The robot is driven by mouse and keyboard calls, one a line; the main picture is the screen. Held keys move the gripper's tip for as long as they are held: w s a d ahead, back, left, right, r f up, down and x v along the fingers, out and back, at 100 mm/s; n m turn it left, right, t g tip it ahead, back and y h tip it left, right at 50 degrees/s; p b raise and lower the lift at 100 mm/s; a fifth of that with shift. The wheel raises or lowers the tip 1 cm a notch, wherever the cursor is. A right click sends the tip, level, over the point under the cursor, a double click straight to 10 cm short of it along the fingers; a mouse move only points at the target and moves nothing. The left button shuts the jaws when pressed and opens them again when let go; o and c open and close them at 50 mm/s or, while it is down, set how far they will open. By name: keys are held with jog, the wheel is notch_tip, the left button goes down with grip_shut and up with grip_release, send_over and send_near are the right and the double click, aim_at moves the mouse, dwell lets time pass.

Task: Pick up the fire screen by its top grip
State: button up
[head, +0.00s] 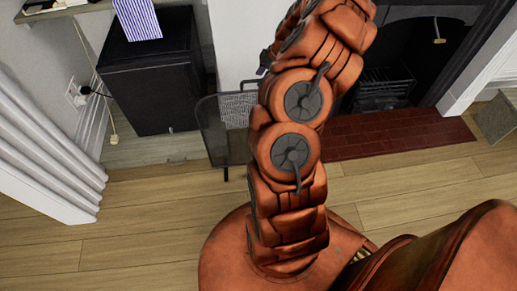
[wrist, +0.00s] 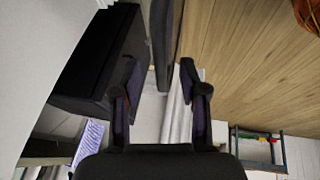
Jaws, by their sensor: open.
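The fire screen (head: 212,135) is a dark mesh panel standing on the floor left of the fireplace in the head view. In the wrist view a dark grey upright strip, apparently the fire screen (wrist: 162,35), shows end-on beyond and between the fingertips. My gripper (wrist: 160,72) is open, with one finger on each side of the picture's middle and nothing held between them. In the head view my gripper is mostly hidden behind the arm.
A black cabinet (head: 150,80) stands close left of the screen; it also shows in the wrist view (wrist: 100,65). The fireplace (head: 405,60) and red brick hearth (head: 400,133) lie to the right. A white curtain (head: 40,150) hangs at left. The wood floor (head: 130,215) in front is clear.

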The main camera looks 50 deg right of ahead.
jog(key=shift+x, duration=1.5)
jog(key=shift+c, duration=0.2)
grip_shut()
jog(key=shift+r, duration=0.1)
